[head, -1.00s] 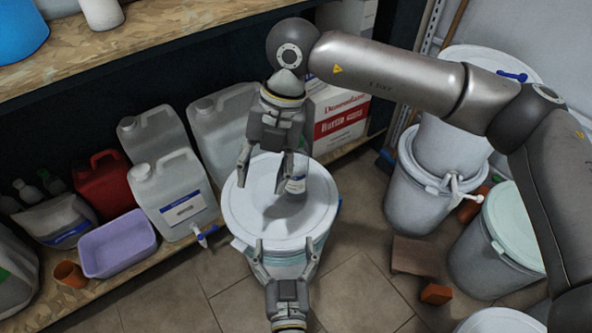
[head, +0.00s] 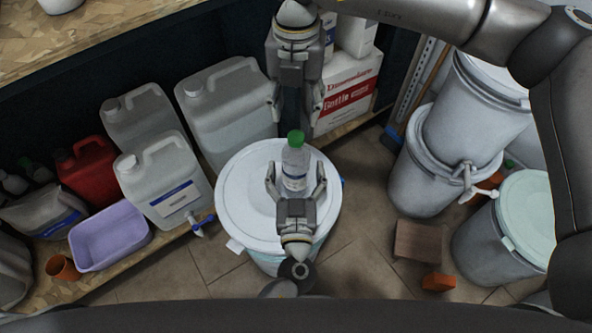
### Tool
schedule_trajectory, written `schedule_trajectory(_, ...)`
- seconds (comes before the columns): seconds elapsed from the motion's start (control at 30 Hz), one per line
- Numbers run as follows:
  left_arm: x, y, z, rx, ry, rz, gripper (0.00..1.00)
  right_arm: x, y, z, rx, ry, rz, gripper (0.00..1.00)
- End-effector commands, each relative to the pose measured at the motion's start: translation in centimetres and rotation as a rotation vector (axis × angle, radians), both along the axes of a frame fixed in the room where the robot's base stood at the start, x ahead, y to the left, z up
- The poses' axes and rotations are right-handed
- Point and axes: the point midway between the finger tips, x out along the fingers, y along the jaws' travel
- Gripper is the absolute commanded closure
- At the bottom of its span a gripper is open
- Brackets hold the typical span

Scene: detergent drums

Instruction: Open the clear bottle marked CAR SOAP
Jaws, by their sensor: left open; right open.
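A small clear bottle (head: 293,164) with a green cap (head: 295,138) and a blue-and-white label stands upright on the white lid of a drum (head: 243,192). The label is too small to read, and its lower part is hidden by my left gripper. My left gripper (head: 296,167) is open, with one finger on each side of the bottle; I cannot tell whether they touch it. My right gripper (head: 297,117) is open and empty, pointing down above and behind the green cap, with its fingers apart.
White canisters (head: 166,190), a red canister (head: 88,172) and a purple tub (head: 110,236) stand on a low shelf at left. A red-and-white box (head: 346,98) is behind. Stacked drums (head: 432,165), a mint-lidded drum (head: 527,215) and a brown block (head: 417,240) are at right.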

Motion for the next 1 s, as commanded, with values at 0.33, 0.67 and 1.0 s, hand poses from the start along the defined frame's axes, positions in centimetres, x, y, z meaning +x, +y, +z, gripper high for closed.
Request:
schedule_trajectory(0.33,3.0,0.0,0.0,-0.001,0.000,-0.001,0.17,0.0,0.0,0.0,0.001,0.001,0.001,0.52)
schedule_trajectory(0.67,3.0,0.0,0.0,0.000,0.000,-0.001,0.27,0.0,0.0,0.0,0.001,0.001,0.001,0.52)
schedule_trajectory(1.0,3.0,0.0,0.0,0.000,0.000,-0.001,0.71,0.0,0.0,0.0,0.001,0.001,0.001,0.52)
